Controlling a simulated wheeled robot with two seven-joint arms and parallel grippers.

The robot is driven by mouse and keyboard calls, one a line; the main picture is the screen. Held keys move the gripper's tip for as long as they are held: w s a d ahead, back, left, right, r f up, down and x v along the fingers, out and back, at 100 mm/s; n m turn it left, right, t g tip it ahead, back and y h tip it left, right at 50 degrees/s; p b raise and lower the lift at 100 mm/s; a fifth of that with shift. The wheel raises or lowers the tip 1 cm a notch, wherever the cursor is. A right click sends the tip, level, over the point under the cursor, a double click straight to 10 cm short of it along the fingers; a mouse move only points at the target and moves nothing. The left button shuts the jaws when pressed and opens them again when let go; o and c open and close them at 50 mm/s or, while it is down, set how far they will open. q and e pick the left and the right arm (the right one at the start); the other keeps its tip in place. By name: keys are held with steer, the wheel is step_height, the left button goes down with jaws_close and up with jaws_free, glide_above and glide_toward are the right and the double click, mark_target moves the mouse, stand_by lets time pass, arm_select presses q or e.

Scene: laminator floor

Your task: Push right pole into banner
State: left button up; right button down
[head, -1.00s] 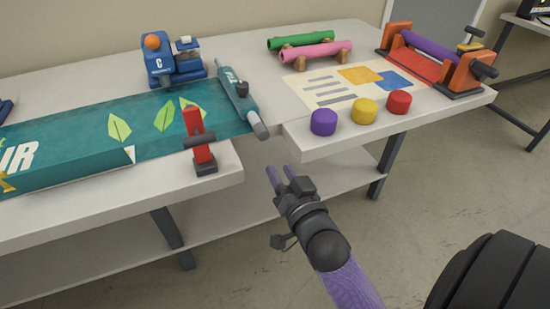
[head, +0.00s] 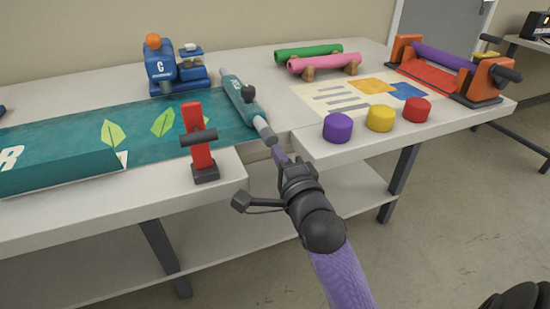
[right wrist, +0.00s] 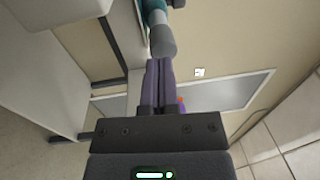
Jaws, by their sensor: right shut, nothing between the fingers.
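The teal banner (head: 75,143), with light green leaves and white letters, lies along the left table. At its right edge lies the right pole, a teal tube with a grey end (head: 265,130) that sticks out toward me past the banner's near edge. A small black knob sits on the tube. My right gripper (head: 277,152) is shut and empty, its purple fingers at the pole's near end. In the right wrist view the fingertips (right wrist: 159,62) are right by the grey pole end (right wrist: 162,42); I cannot tell if they touch. My left gripper is out of view.
A red clamp (head: 200,140) stands at the table's front edge, left of my gripper. A blue machine (head: 170,70) stands behind the banner. A gap lies between the tables.

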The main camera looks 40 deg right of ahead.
mark_target(272, 143)
steer(key=shift+w+d+r, duration=0.1)
steer(key=shift+w+d, duration=0.05)
steer(key=shift+w, duration=0.55)
steer(key=x, duration=0.3)
steer(key=shift+w+d, duration=0.1)
steer(key=shift+w, duration=0.4)
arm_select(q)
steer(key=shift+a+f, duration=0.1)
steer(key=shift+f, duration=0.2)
arm_select(e)
steer(key=shift+d+r, duration=0.1)
steer(key=shift+r, duration=0.05)
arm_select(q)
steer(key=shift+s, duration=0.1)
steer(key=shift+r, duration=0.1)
